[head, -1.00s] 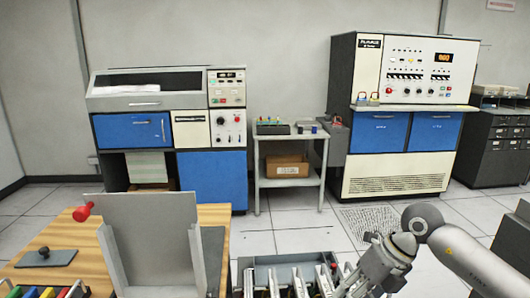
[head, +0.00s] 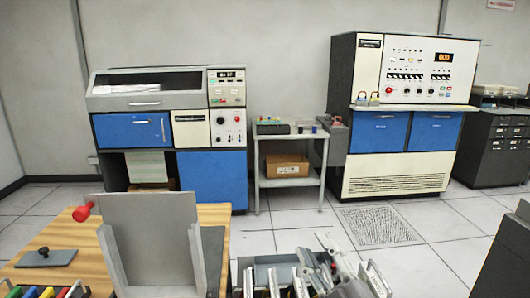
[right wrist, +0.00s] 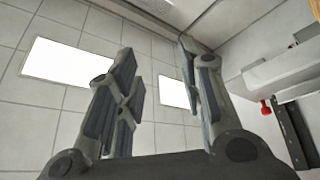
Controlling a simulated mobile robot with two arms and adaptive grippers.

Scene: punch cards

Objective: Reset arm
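My right gripper (head: 348,258) is at the bottom of the head view, in front of the grey card rack (head: 262,272) and partly cut off by the frame's lower edge. In the right wrist view its two fingers (right wrist: 162,85) stand wide apart with nothing between them. They point up toward the ceiling with its bright light panels (right wrist: 68,62). The forearm behind the gripper is out of the head view. My left gripper and arm are not in view.
A wooden desk (head: 212,215) with an upright grey holder (head: 150,240) and a red knob (head: 82,212) is at lower left. A blue-and-grey machine (head: 212,180), a small cart (head: 290,182) and a control cabinet (head: 395,165) stand at the back.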

